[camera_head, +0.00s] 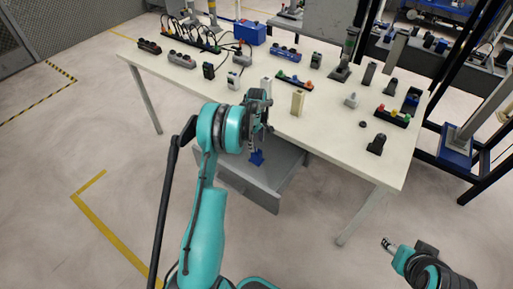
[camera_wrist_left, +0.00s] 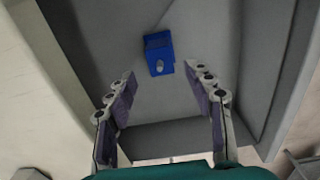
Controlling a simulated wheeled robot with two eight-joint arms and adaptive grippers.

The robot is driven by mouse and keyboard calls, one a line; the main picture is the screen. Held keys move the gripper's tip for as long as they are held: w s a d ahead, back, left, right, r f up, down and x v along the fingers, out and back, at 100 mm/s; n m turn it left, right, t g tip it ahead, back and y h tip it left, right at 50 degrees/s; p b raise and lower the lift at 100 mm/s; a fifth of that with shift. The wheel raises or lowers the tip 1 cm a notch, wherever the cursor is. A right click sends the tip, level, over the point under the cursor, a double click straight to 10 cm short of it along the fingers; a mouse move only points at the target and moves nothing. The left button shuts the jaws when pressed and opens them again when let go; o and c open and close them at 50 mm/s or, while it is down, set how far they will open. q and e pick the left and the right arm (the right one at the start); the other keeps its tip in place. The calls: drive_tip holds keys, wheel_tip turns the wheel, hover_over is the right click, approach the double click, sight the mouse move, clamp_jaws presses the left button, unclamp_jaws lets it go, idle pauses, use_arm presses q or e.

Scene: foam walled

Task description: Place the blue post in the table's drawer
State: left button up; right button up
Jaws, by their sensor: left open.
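The blue post (camera_head: 257,158) lies inside the open grey drawer (camera_head: 245,191) of the table (camera_head: 330,137). In the left wrist view the blue post (camera_wrist_left: 158,53) rests on the drawer floor (camera_wrist_left: 160,100), apart from both fingers. My left gripper (camera_wrist_left: 165,78) is open and empty, pointing down into the drawer with the post just past its fingertips. In the head view my left gripper (camera_head: 259,140) is partly hidden by its own arm. My right gripper (camera_head: 388,245) is at the lower right, away from the table; its jaws are too small to read.
The tabletop holds a cream block (camera_head: 298,102), a button strip (camera_head: 295,82), a dark post (camera_head: 369,73), a blue box (camera_head: 250,32) and several small devices. A blue-footed stand (camera_head: 456,140) is at the right. The floor left of the table is clear.

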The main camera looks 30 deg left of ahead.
use_arm(q)
wheel_tip(320, 180, up, 2)
drive_tip(key=shift+r, duration=0.25)
drive_tip(key=s+d+r+m+t, duration=0.1)
drive_tip(key=s+d+r+m, duration=0.35)
drive_tip(key=r, duration=0.45)
drive_tip(key=s+d+r+m+t, duration=0.2)
drive_tip(key=s+d+r+m, duration=0.15)
drive_tip(key=d+r, duration=0.45)
drive_tip(key=s+d+r+m+t, duration=0.2)
drive_tip(key=s+d+m, duration=0.2)
drive_tip(key=s, duration=0.6)
drive_tip(key=s+d+r+m+t, duration=0.2)
drive_tip(key=s+d+m, duration=0.3)
drive_tip(key=s, duration=0.6)
drive_tip(key=shift+s, duration=0.15)
